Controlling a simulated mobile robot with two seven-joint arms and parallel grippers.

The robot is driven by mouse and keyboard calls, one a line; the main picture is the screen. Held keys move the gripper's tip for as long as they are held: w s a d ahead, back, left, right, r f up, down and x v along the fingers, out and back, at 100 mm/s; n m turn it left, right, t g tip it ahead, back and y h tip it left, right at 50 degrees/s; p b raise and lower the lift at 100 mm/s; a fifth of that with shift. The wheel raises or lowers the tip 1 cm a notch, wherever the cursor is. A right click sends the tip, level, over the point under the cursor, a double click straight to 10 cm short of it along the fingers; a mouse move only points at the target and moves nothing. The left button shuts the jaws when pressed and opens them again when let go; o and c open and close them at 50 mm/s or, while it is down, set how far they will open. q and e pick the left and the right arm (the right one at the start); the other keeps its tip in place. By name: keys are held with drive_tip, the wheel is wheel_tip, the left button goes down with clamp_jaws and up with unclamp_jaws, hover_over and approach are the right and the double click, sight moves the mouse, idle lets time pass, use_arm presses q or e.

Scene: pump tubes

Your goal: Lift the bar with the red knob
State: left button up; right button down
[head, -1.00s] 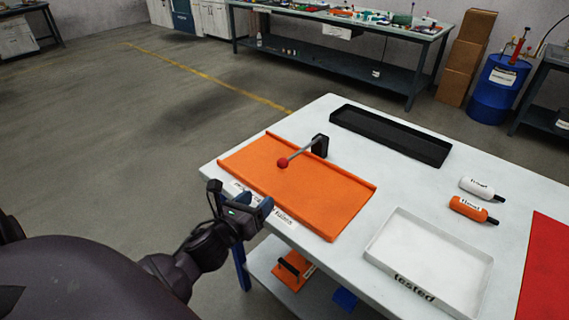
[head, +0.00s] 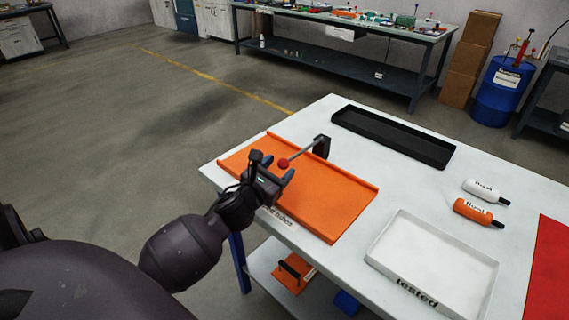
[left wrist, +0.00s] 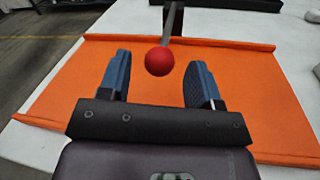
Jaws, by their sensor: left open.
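The red knob (head: 284,164) is on the near end of a thin grey bar (head: 303,151). The bar runs back to a black block (head: 321,147) at the far edge of the orange tray (head: 330,208). My left gripper (head: 280,173) is open and empty, just in front of the knob. In the left wrist view the knob (left wrist: 159,61) shows slightly beyond the blue fingertips (left wrist: 160,68), roughly centred between them, with a gap on each side. I cannot tell whether its height matches the fingers. The right gripper is not in view.
On the white table (head: 375,171) are a long black tray (head: 392,137), a white tray (head: 430,268) marked "tested", a white bottle (head: 482,191), an orange bottle (head: 474,212) and a red mat (head: 552,270). Bare tabletop lies between the orange and black trays.

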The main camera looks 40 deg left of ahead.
sight(303, 152)
use_arm(q)
drive_tip(key=shift+w+a, duration=0.1)
drive_tip(key=shift+w, duration=1.3)
clamp_jaws()
